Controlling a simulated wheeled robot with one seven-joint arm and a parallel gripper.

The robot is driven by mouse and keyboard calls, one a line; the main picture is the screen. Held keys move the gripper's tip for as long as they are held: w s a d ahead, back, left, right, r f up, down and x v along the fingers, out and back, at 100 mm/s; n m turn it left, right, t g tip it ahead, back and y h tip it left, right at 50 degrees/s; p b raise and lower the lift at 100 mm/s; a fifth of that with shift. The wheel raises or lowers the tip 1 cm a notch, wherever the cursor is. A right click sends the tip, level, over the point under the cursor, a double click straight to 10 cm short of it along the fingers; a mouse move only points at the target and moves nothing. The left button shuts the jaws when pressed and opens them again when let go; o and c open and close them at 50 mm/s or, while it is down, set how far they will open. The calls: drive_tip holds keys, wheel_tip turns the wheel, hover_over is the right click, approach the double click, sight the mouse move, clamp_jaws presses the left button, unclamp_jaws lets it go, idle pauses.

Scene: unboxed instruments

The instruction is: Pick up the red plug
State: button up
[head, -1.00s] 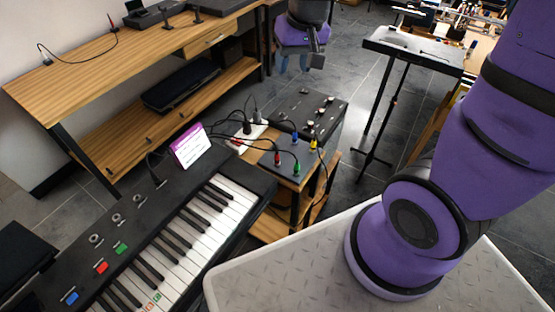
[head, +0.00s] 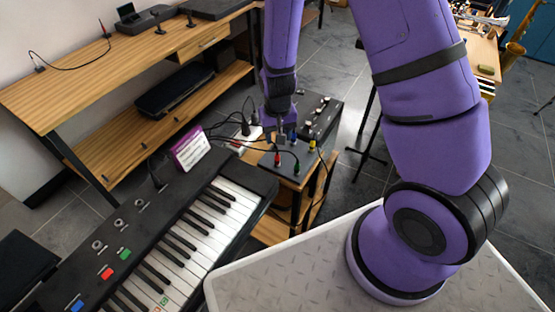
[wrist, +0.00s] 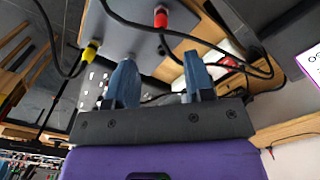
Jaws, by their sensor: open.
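The red plug (head: 277,160) stands in the grey panel (head: 267,160) on the small wooden stand. It also shows at the top of the wrist view (wrist: 160,17), beyond the fingertips and roughly in line with the gap between them. My gripper (head: 282,138) is over the panel, just above and behind the red plug in the head view. In the wrist view my gripper (wrist: 161,68) has its two blue fingers spread wide. No plug is held between them. The lower part of the red plug is partly hidden by its cable in the wrist view.
Close by are a green plug (head: 296,169), a yellow plug (head: 312,145) and a blue plug (head: 292,137), with black cables looping around. A white power strip (head: 243,140) lies to the left. A keyboard (head: 190,235) fills the front left. A black box (head: 325,112) stands behind.

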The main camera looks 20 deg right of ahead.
sight(277, 154)
wheel_tip(277, 154, down, 5)
drive_tip(key=shift+r, duration=0.15)
drive_tip(key=shift+s+a+f, duration=0.1)
drive_tip(key=shift+s+f, duration=0.05)
drive_tip(key=shift+f, duration=0.85)
drive_tip(key=shift+s+a+f, duration=0.1)
drive_tip(key=shift+f, duration=1.6)
clamp_jaws()
